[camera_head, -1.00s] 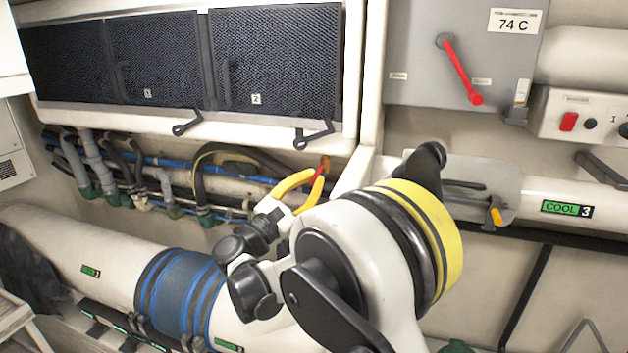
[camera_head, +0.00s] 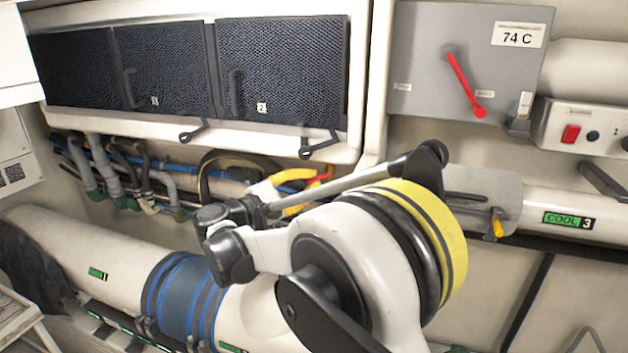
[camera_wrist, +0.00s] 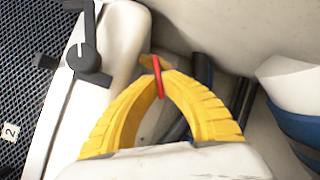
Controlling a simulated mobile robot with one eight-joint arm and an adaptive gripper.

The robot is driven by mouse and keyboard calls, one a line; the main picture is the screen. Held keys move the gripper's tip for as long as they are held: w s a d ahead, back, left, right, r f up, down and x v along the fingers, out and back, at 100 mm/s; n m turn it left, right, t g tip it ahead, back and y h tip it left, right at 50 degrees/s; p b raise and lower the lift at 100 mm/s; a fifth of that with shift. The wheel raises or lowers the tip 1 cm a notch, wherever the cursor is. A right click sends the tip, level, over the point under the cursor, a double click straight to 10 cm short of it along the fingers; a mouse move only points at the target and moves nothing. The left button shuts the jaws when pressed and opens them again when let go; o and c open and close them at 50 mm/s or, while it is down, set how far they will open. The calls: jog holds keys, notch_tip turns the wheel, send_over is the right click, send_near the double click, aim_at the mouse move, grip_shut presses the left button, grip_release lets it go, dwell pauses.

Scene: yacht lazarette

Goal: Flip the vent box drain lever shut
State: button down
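The drain lever is a small red handle (camera_wrist: 157,77) on a brass-coloured fitting (camera_wrist: 154,64), below the lower right corner of the white vent box (camera_head: 366,90). In the head view the red lever (camera_head: 321,180) is partly covered by my gripper. My gripper (camera_wrist: 158,80) has two yellow ribbed fingers that arch together at their tips. The red lever passes between these tips, with its free end inside the arch. The fingers look shut on it; exact contact is hard to see. In the head view, my arm hides part of the fingers.
Two black latches (camera_head: 320,146) (camera_head: 194,132) hang under the vent box; one black latch (camera_wrist: 86,58) is close left of my fingers. Hoses and blue pipes (camera_head: 150,160) run below the box. A grey panel (camera_head: 425,70) with a larger red lever (camera_head: 463,84) is at right.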

jog(key=shift+a+r+m+g+y+p, duration=0.15)
jog(key=shift+r+m+g+y+p, duration=0.3)
jog(key=shift+m, duration=0.55)
jog(key=shift+w, duration=0.1)
jog(key=c, duration=1.6)
grip_release()
jog(key=shift+o, duration=0.2)
